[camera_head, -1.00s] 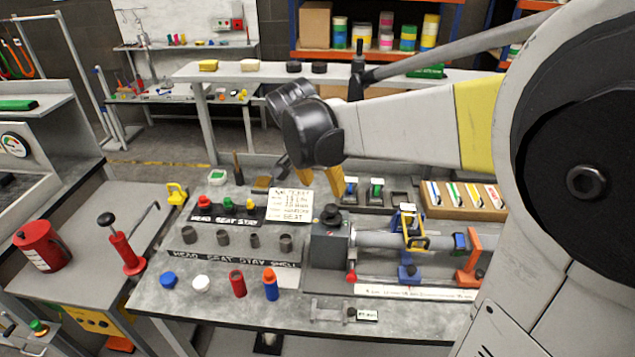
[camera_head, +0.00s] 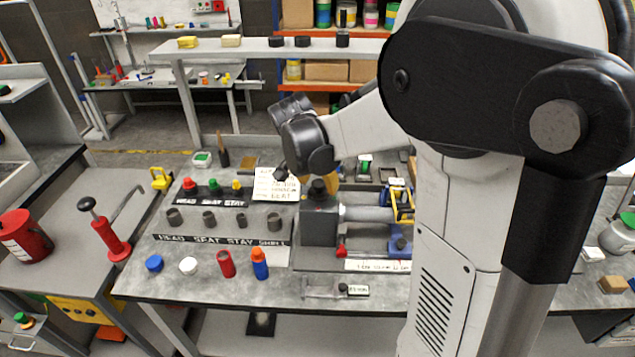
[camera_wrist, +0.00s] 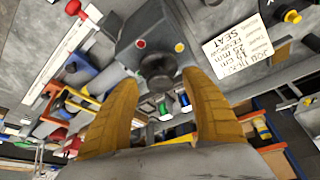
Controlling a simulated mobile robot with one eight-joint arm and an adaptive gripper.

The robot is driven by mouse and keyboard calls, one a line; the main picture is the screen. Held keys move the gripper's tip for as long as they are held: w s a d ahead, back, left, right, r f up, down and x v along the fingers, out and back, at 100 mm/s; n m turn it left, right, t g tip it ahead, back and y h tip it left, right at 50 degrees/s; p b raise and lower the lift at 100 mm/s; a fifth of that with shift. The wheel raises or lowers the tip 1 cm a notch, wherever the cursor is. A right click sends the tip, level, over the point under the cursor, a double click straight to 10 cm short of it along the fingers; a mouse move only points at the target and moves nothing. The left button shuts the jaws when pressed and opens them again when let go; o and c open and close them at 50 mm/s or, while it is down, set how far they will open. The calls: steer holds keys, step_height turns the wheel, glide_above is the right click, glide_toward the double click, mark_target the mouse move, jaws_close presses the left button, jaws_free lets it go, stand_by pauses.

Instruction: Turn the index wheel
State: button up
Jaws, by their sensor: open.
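A black round knob (camera_head: 319,187), which looks like the index wheel, sits on top of a grey box (camera_head: 319,222) at the left end of the bench fixture. In the wrist view the knob (camera_wrist: 158,68) shows from above on the box (camera_wrist: 150,32). My gripper (camera_wrist: 159,77) is open, its two yellow fingers apart. In that view the knob appears between and just beyond the fingertips. I see no clear contact, and the height gap cannot be told. In the head view my wrist hides most of the fingers.
A lettered card (camera_head: 275,184) stands left of the box. Coloured buttons (camera_head: 213,185), grey cups (camera_head: 208,219) and caps with small bottles (camera_head: 227,264) are further left. A yellow clamp (camera_head: 401,206) and blue support (camera_head: 398,243) are at the right. My arm covers the fixture's right end.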

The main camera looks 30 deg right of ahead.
jaws_close()
steer(key=shift+n, duration=0.3)
steer(key=n, duration=0.2)
steer(key=n+t+y, duration=0.1)
steer(key=n, duration=0.1)
steer(key=shift+s+d+n, duration=0.1)
steer(key=shift+s+n, duration=0.05)
steer(key=shift+n, duration=0.15)
steer(key=n+t+y, duration=0.1)
steer(key=n+y, duration=0.1)
steer(key=n, duration=0.2)
steer(key=shift+d+p, duration=0.1)
steer(key=shift+p, duration=0.2)
steer(key=n+y, duration=0.2)
steer(key=n, duration=0.3)
steer(key=shift+n, duration=0.4)
steer(key=shift+n+g+y, duration=0.4)
steer(key=shift+n+y, duration=0.5)
steer(key=shift+n, duration=1.4)
